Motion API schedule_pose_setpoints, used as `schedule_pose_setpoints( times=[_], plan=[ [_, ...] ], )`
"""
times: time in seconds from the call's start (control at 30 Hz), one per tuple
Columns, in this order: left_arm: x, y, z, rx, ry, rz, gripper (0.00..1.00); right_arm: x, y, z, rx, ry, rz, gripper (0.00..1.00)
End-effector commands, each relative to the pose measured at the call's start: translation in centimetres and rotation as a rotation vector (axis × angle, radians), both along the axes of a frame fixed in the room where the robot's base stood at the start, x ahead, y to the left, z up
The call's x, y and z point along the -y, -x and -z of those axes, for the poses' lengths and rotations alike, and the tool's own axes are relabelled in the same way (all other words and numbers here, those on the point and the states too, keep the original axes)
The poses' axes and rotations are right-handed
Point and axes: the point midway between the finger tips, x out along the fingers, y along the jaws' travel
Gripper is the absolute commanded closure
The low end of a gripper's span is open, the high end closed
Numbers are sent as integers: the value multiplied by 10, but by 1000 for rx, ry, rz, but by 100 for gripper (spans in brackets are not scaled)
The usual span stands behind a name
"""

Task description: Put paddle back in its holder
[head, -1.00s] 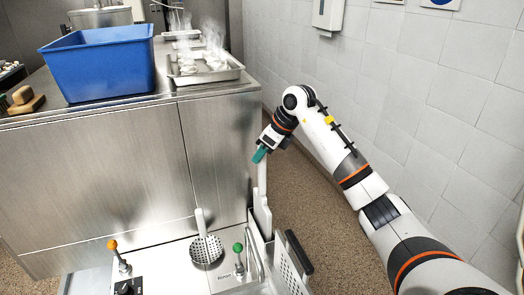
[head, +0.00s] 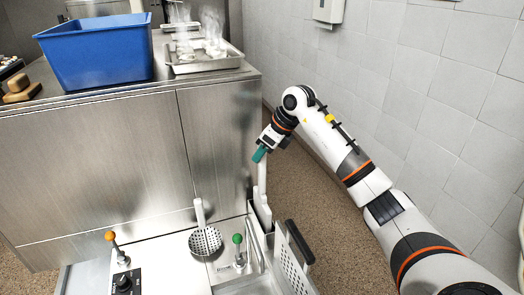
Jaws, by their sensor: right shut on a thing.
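My right gripper (head: 260,154), with teal fingertips, is shut on the upper end of a white paddle (head: 262,174). The paddle hangs nearly upright beside the right end of the steel cabinet. Its lower part meets a narrow pale upright piece (head: 261,207) at the corner of the fryer unit, which looks like the holder. I cannot tell whether the paddle is inside it or only in front of it. My left gripper is not in view.
A perforated skimmer (head: 205,241) lies on the fryer top between an orange-knobbed lever (head: 110,236) and a green-knobbed lever (head: 238,239). A perforated basket (head: 293,267) with a black handle stands at right. A blue bin (head: 96,52) and steaming tray (head: 205,66) are on the counter.

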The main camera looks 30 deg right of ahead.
Motion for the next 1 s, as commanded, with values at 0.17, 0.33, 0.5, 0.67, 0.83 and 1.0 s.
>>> schedule_pose_setpoints(
  times=[0.17, 0.33, 0.5, 0.67, 0.83, 1.0],
  plan=[
    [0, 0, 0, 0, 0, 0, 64, 0, 0, -1, 2, 0, 0, 100],
    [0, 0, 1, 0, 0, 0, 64, 0, 0, 1, 2, 0, 0, 100],
    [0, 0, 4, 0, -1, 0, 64, 0, 0, 4, 2, 0, 0, 100],
    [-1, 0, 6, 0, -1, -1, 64, 0, 0, 8, 2, -1, -1, 100],
    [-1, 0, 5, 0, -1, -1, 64, 0, 0, 7, 2, -1, -1, 100],
    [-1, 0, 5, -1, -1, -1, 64, 0, 0, 7, 2, -1, 0, 50]
  ],
)
